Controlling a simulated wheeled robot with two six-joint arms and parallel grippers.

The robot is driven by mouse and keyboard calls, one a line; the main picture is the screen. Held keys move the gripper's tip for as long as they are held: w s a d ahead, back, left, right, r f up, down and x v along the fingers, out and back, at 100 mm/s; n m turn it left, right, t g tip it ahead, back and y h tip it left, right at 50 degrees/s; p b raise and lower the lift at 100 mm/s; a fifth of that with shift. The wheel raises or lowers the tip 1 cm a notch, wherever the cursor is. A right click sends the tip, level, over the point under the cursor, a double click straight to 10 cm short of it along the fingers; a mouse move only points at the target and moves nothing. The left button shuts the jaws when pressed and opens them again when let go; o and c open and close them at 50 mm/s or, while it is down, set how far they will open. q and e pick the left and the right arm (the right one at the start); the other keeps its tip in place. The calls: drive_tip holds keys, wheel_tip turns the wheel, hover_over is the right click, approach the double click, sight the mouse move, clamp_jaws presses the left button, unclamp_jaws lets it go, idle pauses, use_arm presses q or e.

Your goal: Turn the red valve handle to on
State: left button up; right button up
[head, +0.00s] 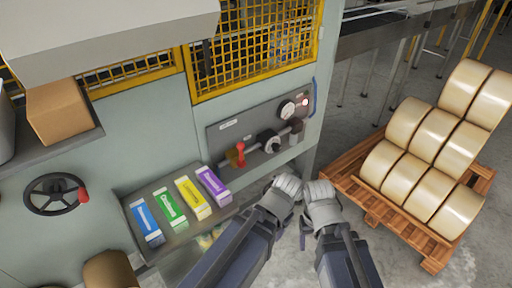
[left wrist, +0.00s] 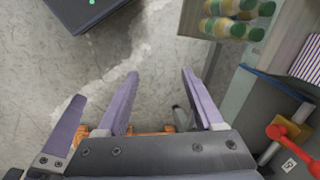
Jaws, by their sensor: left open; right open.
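The red valve handle (head: 239,154) stands out from the grey control panel (head: 222,134) on the machine front, with its lever pointing up in the head view. It also shows at the right edge of the left wrist view (left wrist: 289,136). My left gripper (head: 286,186) is to the right of and below the handle, apart from it. Its fingers are spread and empty in the left wrist view (left wrist: 160,75). My right gripper (head: 320,192) is close beside the left one, farther right; its finger gap is hard to see in the head view.
A shelf holds several coloured boxes (head: 193,198) at left. A handwheel (head: 56,194) is farther left. A wooden pallet (head: 372,205) with large rolls stands right. Bottles (left wrist: 228,27) show below.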

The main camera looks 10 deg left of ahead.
use_arm(q)
drive_tip(key=w+a+f+m+t+y+b, duration=0.2)
drive_tip(key=w+a+m+t+y+b, duration=0.15)
drive_tip(key=w+a, duration=0.2)
use_arm(e)
drive_tip(key=shift+o, duration=0.3)
wheel_tip(320, 180, down, 5)
use_arm(q)
drive_tip(key=m+t+y+b, duration=0.6)
drive_tip(key=m+t+b, duration=0.4)
drive_tip(key=m, duration=0.9)
approach(242, 148)
drive_tip(key=x, duration=0.4)
drive_tip(key=shift+x, duration=3.7)
drive_tip(key=shift+f, duration=0.15)
use_arm(e)
wheel_tip(242, 148, down, 9)
use_arm(q)
drive_tip(key=shift+c, duration=0.3)
use_arm(e)
drive_tip(key=shift+f, duration=0.1)
use_arm(q)
clamp_jaws()
